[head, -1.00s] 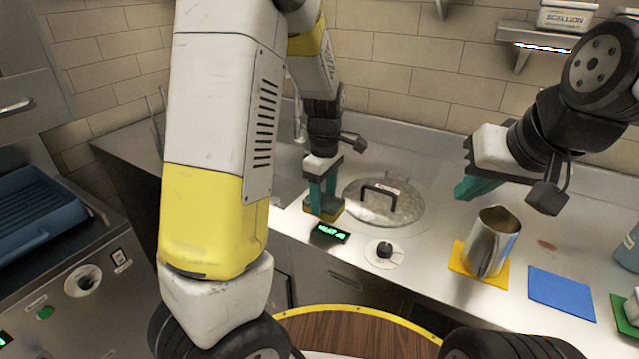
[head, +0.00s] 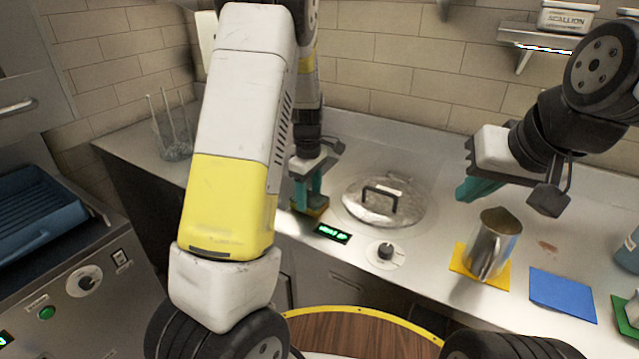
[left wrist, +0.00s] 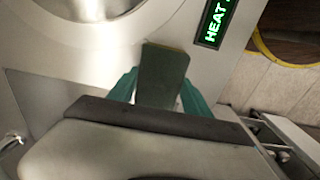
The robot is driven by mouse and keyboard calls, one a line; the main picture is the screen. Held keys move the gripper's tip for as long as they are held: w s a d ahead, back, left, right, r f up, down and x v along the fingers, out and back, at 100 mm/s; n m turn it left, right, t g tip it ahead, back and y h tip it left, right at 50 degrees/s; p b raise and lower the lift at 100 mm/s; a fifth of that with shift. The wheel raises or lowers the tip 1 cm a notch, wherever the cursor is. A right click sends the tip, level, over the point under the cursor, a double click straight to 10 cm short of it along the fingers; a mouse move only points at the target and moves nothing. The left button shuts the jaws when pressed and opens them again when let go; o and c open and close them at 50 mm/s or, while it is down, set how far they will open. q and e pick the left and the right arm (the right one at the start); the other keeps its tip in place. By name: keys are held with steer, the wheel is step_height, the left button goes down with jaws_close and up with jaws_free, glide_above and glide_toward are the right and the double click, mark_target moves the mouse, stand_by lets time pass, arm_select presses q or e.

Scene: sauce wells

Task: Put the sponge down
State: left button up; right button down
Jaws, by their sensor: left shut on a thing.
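The sponge (left wrist: 162,74) shows in the left wrist view as a dark green pad with a thin yellowish edge, between the teal fingers of my left gripper (left wrist: 158,92). In the head view the left gripper (head: 308,194) is shut on the sponge (head: 316,208), just left of the lidded well. The sponge is low over the steel counter (head: 420,262); I cannot tell whether it touches. My right gripper (head: 480,188) is above and behind the metal pitcher; its teal fingers look close together, but their gap is hidden.
A lidded well (head: 384,202) with a black handle is right of the sponge. A green-lit display (head: 332,234) and a knob (head: 386,251) are in front. A metal pitcher (head: 490,245) stands on a yellow mat (head: 462,262), beside a blue mat (head: 562,294). A glass container (head: 175,148) stands back left.

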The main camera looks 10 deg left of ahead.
mark_target(309, 198)
arm_select(q)
steer(key=shift+f, duration=0.1)
steer(key=o, duration=1.3)
step_height(309, 198, up, 11)
steer(key=s+r+m+t, duration=0.2)
steer(key=s+r+m, duration=0.2)
steer(key=s, duration=0.4)
steer(key=s+d+r+m+t+h, duration=0.1)
steer(key=s+r+m+t, duration=0.1)
steer(key=s+m, duration=0.3)
steer(key=s+d+r+m+t+h, duration=0.1)
steer(key=s+r+m, duration=0.4)
steer(key=s, duration=0.6)
steer(key=shift+s+r+m+t, duration=0.15)
steer(key=shift+r+m+t, duration=0.2)
steer(key=shift+t, duration=0.25)
